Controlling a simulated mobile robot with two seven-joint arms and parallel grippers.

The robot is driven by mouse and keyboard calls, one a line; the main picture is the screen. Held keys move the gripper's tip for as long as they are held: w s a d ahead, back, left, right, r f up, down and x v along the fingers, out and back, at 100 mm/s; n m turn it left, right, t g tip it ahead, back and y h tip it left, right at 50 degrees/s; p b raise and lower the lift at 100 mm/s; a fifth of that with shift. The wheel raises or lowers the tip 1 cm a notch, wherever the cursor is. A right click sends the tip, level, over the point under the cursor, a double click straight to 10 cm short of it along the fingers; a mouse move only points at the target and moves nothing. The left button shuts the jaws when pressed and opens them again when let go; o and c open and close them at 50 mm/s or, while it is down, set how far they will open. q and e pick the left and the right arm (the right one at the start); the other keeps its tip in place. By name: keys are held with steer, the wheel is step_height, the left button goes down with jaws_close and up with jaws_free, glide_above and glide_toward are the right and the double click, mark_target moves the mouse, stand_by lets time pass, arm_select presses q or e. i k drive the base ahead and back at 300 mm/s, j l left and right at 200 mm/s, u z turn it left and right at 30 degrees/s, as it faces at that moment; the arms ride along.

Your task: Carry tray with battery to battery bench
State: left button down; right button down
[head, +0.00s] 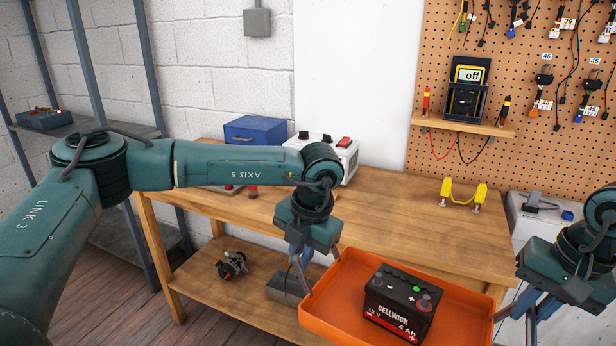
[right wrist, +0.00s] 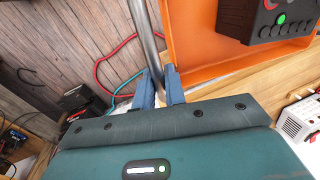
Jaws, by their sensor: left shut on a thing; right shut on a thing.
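An orange tray (head: 465,300) is at the bottom middle of the head view, in front of the wooden bench (head: 400,225). A black battery (head: 400,305) marked CELLWICK stands upright in it. My left gripper (head: 301,262) is shut on the grey handle at the tray's left end. My right gripper (head: 538,304) is at the tray's right end. In the right wrist view its blue fingers (right wrist: 160,90) are shut on the metal handle (right wrist: 147,40) beside the orange tray wall (right wrist: 182,50). The battery (right wrist: 262,22) also shows there. The tray's front edge is cut off.
The bench carries a white power unit (head: 345,150), a blue box (head: 254,131) and a yellow stand (head: 463,193). An alternator-like part (head: 232,264) lies on the lower shelf. A multimeter (head: 467,88) hangs on the pegboard. The bench top's middle is mostly clear.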

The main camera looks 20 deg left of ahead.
mark_target(418, 223)
steer(key=i, duration=1.25)
